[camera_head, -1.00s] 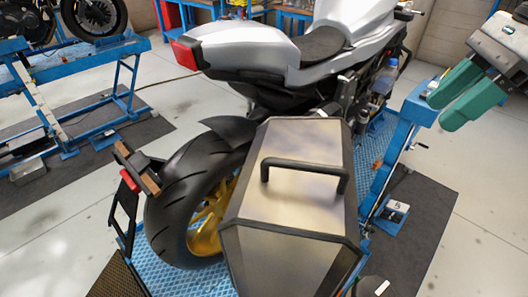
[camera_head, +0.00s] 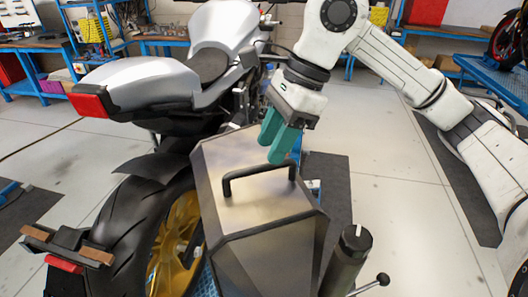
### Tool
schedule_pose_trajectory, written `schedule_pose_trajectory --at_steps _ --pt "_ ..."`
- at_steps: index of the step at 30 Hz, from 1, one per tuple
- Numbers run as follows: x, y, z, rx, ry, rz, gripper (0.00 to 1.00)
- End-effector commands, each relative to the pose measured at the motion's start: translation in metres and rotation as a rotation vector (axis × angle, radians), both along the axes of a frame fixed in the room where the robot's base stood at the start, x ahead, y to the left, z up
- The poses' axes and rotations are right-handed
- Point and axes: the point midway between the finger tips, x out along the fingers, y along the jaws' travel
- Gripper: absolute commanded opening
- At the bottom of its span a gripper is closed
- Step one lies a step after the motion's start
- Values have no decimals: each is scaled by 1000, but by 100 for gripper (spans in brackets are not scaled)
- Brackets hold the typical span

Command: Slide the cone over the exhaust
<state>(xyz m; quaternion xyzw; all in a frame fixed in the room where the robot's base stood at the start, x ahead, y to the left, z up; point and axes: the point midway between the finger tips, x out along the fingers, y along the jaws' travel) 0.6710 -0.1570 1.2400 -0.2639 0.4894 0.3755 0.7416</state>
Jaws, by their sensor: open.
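The cone (camera_head: 262,206) is a large brushed-metal hood with flat angled faces and dark edges. It stands beside the rear wheel of the motorcycle. A black bar handle (camera_head: 258,174) runs across its top. My gripper (camera_head: 271,153) has two teal fingers pointing down, a small gap apart. It is open and empty, just above or behind the right part of the handle; I cannot tell whether it touches. The exhaust is not visible; the cone blocks the area next to the wheel, and I cannot tell whether the cone is around it.
The silver motorcycle (camera_head: 137,84) stands at left, its rear wheel (camera_head: 131,216) close beside the cone. A dark post (camera_head: 347,258) with a ball-ended lever stands at the cone's front right. Blue workbenches line the back.

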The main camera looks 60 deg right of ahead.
Motion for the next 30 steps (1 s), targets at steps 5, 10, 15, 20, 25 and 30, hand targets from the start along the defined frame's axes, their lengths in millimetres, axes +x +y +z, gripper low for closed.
schedule_pose_trajectory --at_steps 5,10,15,20,25,30 --pt "6 8 -22 3 0 1 42" --pt "9 11 -33 0 0 1 42" --pt "9 12 -36 -1 -1 1 42" --pt "9 12 -36 -1 -1 1 40" --pt "9 12 -36 -1 -1 1 24" --pt "9 12 -36 -1 -1 0 8"
